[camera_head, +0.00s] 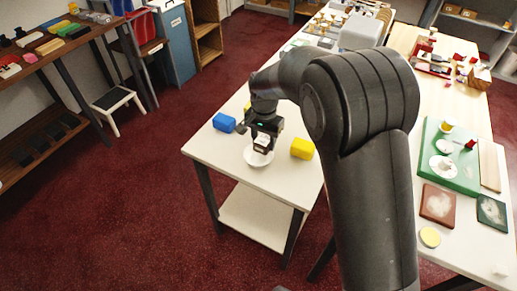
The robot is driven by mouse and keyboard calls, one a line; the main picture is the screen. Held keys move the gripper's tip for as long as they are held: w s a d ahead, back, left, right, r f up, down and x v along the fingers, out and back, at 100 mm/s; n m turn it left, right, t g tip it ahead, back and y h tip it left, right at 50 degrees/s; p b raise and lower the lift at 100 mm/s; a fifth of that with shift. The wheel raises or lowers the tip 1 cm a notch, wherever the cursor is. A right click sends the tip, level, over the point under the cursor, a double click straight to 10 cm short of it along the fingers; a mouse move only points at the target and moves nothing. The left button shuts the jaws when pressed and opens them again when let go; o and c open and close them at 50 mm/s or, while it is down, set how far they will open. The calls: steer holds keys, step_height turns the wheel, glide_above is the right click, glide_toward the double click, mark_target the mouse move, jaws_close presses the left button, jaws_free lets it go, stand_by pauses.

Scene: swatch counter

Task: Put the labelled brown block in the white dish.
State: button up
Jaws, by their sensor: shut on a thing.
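The white dish (253,160) sits near the front corner of the white counter (215,148). My gripper (262,146) is over the dish, pointing down. It is shut on a small block (262,141) that shows a white label face; little of its brown colour can be made out at this size. The block is above the dish's inside as seen from here. Whether it touches the dish cannot be told. The far side of the dish is hidden by the block and my gripper.
A blue block (224,122) lies left of the dish and a yellow block (302,148) right of it, both close. My arm hides part of the counter. A wooden table (460,215) with a green board (432,172) stands to the right.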

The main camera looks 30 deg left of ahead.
mark_target(258, 138)
steer(key=shift+s+a+f, duration=0.2)
steer(key=shift+a+f, duration=0.3)
steer(key=shift+a, duration=0.3)
steer(key=shift+f, duration=2)
steer(key=shift+f, duration=0.1)
steer(key=shift+f, duration=0.1)
steer(key=o, duration=0.7)
step_height(258, 138, up, 12)
steer(key=shift+r, duration=0.2)
